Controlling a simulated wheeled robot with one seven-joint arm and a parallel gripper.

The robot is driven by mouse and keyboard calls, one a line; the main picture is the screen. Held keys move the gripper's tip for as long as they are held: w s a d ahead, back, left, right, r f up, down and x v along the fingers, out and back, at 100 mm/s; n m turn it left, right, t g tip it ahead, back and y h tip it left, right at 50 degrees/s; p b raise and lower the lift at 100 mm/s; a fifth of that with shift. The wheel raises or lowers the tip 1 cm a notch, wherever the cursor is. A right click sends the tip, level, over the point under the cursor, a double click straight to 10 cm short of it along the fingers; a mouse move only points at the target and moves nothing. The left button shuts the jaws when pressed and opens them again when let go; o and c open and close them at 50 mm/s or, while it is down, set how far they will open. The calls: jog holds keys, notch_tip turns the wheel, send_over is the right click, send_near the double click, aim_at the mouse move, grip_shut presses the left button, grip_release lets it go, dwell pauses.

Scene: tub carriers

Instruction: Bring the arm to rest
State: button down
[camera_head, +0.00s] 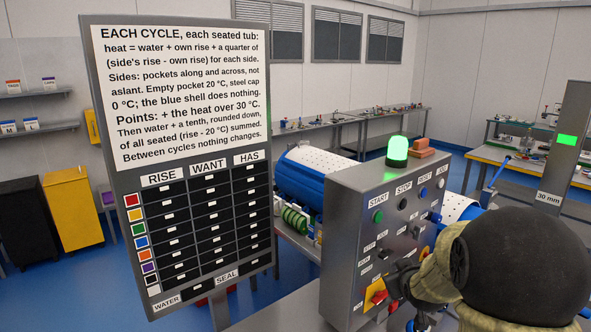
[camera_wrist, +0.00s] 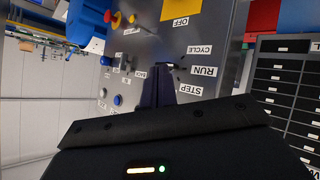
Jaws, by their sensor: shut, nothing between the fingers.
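My gripper (camera_wrist: 158,72) is shut and empty. In the wrist view its dark fingers point at the control box face (camera_wrist: 140,45), beside the labels CYCLE, RUN and STEP. A small dark selector shows near the fingertips; I cannot tell whether they touch it. In the head view my arm reaches in from the lower right, with its dark round joint in front. My gripper end is low by the grey control box (camera_head: 340,205), with the fingertips hard to make out.
A green lamp (camera_head: 397,150) glows on the box. A red-and-yellow switch (camera_head: 375,296) is low on its face. A large rules board (camera_head: 180,90) stands left. Behind are a blue-and-white drum (camera_head: 300,185) and benches (camera_head: 350,120). Blue floor (camera_head: 60,290) shows at left.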

jog(key=s+a+f+m+g, duration=0.1)
jog(key=s+a+f+g, duration=0.1)
jog(key=s, duration=0.6)
jog(key=s+a+f+m+g+y, duration=0.1)
jog(key=s+a+f+g, duration=0.2)
jog(key=s+a, duration=0.2)
jog(key=s+a+f+m+g+y, duration=0.1)
jog(key=s+a+f+g, duration=0.2)
jog(key=s, duration=0.8)
jog(key=shift+a+g, duration=0.3)
jog(key=shift+a, duration=0.4)
